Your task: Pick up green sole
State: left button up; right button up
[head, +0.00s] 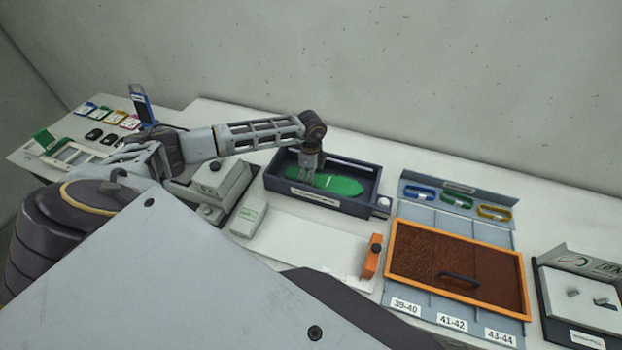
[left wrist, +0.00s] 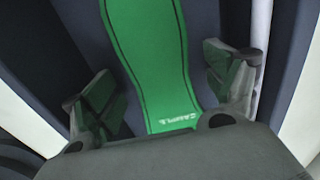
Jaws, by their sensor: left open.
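The green sole (head: 338,184) lies flat in a dark blue tray (head: 355,207) near the middle of the table. In the left wrist view the sole (left wrist: 152,65) runs up between the two fingers, with white lettering near its lower end. My left gripper (head: 312,178) points down over the left part of the tray, at the sole's left end. Its fingers (left wrist: 165,95) are open, one on each side of the sole, with gaps between them and its edges. The gripper hides part of the sole's left end. My right gripper is not in view.
Right of the tray stands a sloped rack with a brown orange-framed panel (head: 430,262) and blue, green and yellow handles (head: 457,200). A white sheet (head: 310,250) and an orange block (head: 372,257) lie in front. A grey device (head: 220,180) stands left. The tray walls surround the sole.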

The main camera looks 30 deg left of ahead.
pick_arm(q)
jog(key=c, duration=1.3)
jog(key=shift+r, duration=0.1)
jog(key=shift+r+b, duration=1.05)
jog(key=shift+r, duration=3.95)
jog(key=shift+f, duration=0.1)
